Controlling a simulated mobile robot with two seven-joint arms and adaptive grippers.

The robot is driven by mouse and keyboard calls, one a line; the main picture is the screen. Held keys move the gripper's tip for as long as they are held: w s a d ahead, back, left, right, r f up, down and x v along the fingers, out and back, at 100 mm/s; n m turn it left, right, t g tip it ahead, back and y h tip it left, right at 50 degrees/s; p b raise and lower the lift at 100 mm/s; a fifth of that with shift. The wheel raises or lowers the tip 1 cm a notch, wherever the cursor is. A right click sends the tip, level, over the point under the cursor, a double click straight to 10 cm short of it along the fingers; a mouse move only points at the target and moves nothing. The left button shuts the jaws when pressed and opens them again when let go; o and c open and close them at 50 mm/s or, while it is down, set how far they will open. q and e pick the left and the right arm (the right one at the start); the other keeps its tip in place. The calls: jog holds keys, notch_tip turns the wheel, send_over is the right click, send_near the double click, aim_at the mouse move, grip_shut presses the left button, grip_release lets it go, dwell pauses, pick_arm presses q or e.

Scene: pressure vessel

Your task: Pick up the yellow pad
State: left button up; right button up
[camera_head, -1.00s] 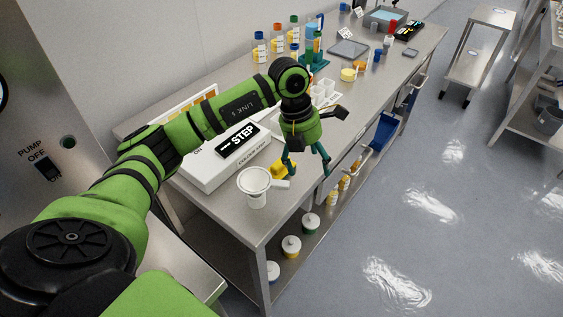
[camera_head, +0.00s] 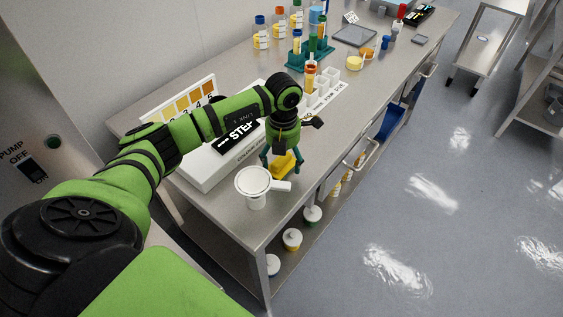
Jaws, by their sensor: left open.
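The yellow pad (camera_head: 284,164) is a small block near the front edge of the steel bench, just behind the handle of a white lidded cup (camera_head: 256,186). My left gripper (camera_head: 282,168) comes down from above with its teal fingers apart, one on each side of the pad. The fingers partly hide the pad. I cannot tell whether they touch it. My right gripper is not in view.
A white box marked STEP (camera_head: 212,158) lies left of the pad, with a colour chart (camera_head: 182,101) behind it. A white rack with tubes (camera_head: 322,88) and a teal rack (camera_head: 308,57) stand farther back. Open bench (camera_head: 365,85) lies to the right.

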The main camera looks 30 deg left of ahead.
aim_at(287, 158)
pick_arm(q)
jog(key=c, duration=1.2)
jog(key=shift+s, duration=0.1)
jog(key=c, duration=0.4)
jog(key=shift+s+d+f, duration=0.1)
jog(key=shift+r+b, duration=0.3)
jog(key=r, duration=0.1)
jog(key=r+b, duration=0.2)
jog(key=shift+w+d+r, duration=0.3)
jog(key=shift+w+d, duration=0.05)
jog(key=shift+w, duration=0.05)
jog(key=shift+w+d+r+b, duration=0.55)
jog(key=shift+d+r, duration=0.65)
jog(key=shift+d, duration=0.5)
jog(key=shift+w+d+r+b, duration=0.55)
jog(key=shift+d+r, duration=0.6)
jog(key=shift+d, duration=0.6)
jog(key=shift+w+d+r+b, duration=0.4)
jog(key=shift+d+r+b, duration=0.25)
jog(key=shift+d+r, duration=0.8)
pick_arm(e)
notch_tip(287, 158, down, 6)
